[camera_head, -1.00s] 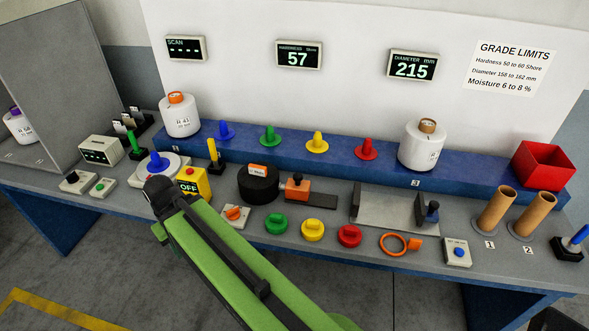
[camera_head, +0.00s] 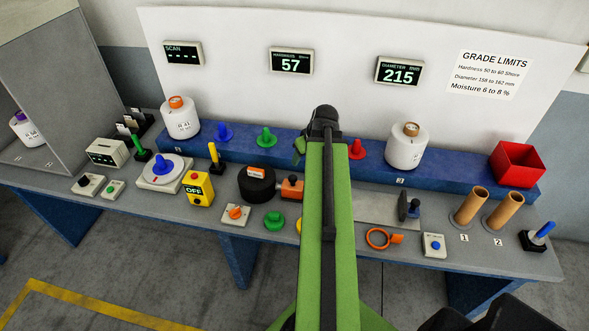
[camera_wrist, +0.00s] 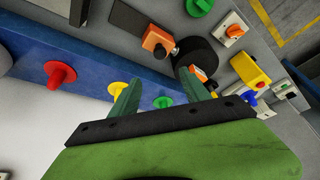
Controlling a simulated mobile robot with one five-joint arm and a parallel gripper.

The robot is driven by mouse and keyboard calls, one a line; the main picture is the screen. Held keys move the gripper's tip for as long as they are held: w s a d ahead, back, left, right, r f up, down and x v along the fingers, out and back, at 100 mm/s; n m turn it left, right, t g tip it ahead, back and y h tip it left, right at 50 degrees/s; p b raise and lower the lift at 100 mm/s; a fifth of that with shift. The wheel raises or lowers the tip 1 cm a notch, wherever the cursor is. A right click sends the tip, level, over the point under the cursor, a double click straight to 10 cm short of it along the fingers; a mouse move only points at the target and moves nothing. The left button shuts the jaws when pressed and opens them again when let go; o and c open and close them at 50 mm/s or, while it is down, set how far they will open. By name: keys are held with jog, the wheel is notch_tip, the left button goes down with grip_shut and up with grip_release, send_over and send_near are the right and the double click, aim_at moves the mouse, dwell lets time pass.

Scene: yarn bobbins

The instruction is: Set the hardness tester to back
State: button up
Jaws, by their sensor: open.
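An orange block with a dark knob (camera_head: 291,187), seemingly the hardness tester, sits against the right side of a black round drum (camera_head: 256,188). The wrist view shows the orange block (camera_wrist: 158,38) at the end of a dark flat rail (camera_wrist: 129,20), beside the black drum (camera_wrist: 197,55). In the head view my arm hides the rail. My gripper (camera_wrist: 158,77) is open and empty above the blue shelf, with the yellow and green pegs between and near its fingers. It is apart from the orange block.
White bobbins (camera_head: 180,117) (camera_head: 406,147) stand on the blue shelf (camera_head: 460,175). An orange rotary switch (camera_head: 235,214) and a green knob (camera_head: 274,221) lie in front of the drum. A yellow OFF box (camera_head: 198,189) stands to the left. Cardboard tubes (camera_head: 470,207) stand at right.

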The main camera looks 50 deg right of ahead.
aim_at(293, 177)
jog(key=b+x, duration=1.6)
jog(key=x, duration=0.1)
jog(key=shift+w+f, duration=0.25)
jog(key=shift+f, duration=0.1)
jog(key=shift+r, duration=0.15)
jog(key=shift+c, duration=0.2)
grip_shut()
